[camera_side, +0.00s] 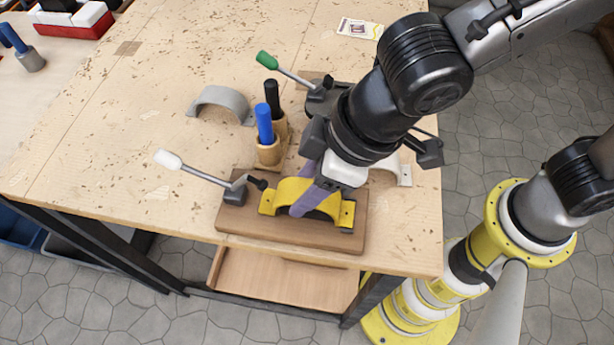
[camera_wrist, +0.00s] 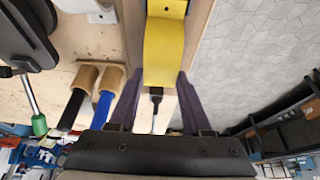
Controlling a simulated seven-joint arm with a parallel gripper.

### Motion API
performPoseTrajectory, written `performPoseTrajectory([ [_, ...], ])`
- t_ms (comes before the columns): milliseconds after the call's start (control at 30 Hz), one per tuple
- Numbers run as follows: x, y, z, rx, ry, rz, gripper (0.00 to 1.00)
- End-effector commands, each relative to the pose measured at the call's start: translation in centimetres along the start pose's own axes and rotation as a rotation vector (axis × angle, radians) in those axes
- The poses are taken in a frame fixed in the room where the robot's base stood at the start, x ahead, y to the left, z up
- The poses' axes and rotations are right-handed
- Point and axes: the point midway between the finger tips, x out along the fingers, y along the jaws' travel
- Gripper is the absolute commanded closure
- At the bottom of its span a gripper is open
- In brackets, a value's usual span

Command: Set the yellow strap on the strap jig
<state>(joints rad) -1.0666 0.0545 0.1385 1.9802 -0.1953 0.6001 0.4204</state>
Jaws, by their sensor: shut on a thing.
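The yellow strap (camera_side: 290,188) is an arched band with flat, holed end tabs. It sits over the brown wooden board of the strap jig (camera_side: 240,228), near the table's front edge; I cannot tell whether its tabs rest fully on the board. My gripper (camera_side: 308,188) is shut on the strap from above, one purple finger on each side of the arch. The wrist view shows the yellow strap (camera_wrist: 164,50) between both purple fingers (camera_wrist: 160,80). The jig's toggle clamp (camera_side: 200,173), with a white handle, stands left of the strap, its black tip near the left tab.
A blue-handled tool (camera_side: 265,125) and a black-handled tool (camera_side: 272,98) stand in wooden holders just behind the board. A green-handled clamp (camera_side: 290,72) is farther back. A grey arched strap (camera_side: 222,98) lies left of them. The table's left area is largely clear.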

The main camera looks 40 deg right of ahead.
Motion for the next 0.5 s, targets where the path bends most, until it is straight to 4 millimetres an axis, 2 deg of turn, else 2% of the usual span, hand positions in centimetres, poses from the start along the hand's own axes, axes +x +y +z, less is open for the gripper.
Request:
performPoseTrajectory([
  [333, 0.29, 0.03, 0.12, 0.0, 0.0, 0.0, 1.0],
  [367, 0.33, 0.03, 0.13, 0.0, 0.0, 0.0, 0.5],
  [500, 0.29, 0.03, 0.11, 0.001, 0.0, 0.0, 0.24],
])
